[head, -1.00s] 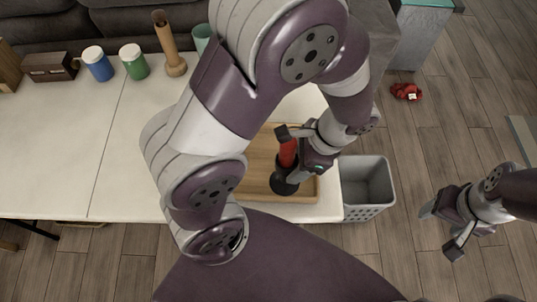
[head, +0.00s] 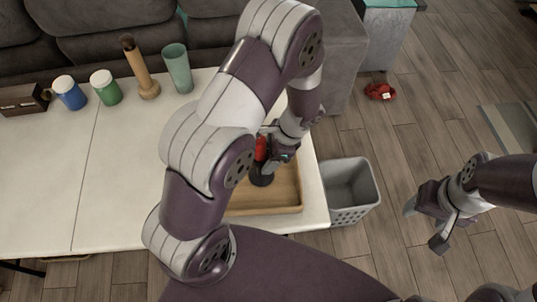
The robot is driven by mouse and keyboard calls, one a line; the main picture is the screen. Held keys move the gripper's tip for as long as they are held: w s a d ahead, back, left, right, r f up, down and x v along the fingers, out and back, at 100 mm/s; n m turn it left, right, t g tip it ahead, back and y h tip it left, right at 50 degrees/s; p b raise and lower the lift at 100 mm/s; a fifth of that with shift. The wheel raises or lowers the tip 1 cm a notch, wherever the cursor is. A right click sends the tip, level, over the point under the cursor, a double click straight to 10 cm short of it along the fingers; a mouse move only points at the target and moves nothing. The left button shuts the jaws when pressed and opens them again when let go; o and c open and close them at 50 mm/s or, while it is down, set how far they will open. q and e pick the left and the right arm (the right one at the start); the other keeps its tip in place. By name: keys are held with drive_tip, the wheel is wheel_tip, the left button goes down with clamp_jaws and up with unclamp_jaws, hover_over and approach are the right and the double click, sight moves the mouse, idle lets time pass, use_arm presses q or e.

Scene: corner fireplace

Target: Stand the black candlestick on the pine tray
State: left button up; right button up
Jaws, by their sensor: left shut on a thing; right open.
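The black candlestick (head: 262,179), with a red candle (head: 262,149) in it, is over the pine tray (head: 284,197) and looks roughly upright. I cannot tell whether its base touches the tray. My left gripper (head: 272,153) is shut on it; my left arm hides part of it and the tray's left part. The tray lies at the right end of the white table. My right gripper (head: 424,224) is open and empty above the floor at the right.
A grey basket (head: 350,190) stands beside the table's right end. A blue mug (head: 70,93), a green mug (head: 106,88), a wooden candlestick (head: 146,80) and a green tumbler (head: 177,68) stand along the table's back. The table's left part (head: 45,170) is clear.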

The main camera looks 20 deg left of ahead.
use_arm(q)
drive_tip(key=shift+s+f, duration=0.1)
drive_tip(key=shift+f, duration=0.05)
drive_tip(key=o, duration=1.4)
drive_tip(key=shift+r, duration=0.35)
drive_tip(key=v, duration=1.1)
drive_tip(key=s+a+r+n+t+h, duration=0.3)
drive_tip(key=s+n, duration=0.4)
drive_tip(key=n, duration=0.5)
drive_tip(key=shift+s+h, duration=0.4)
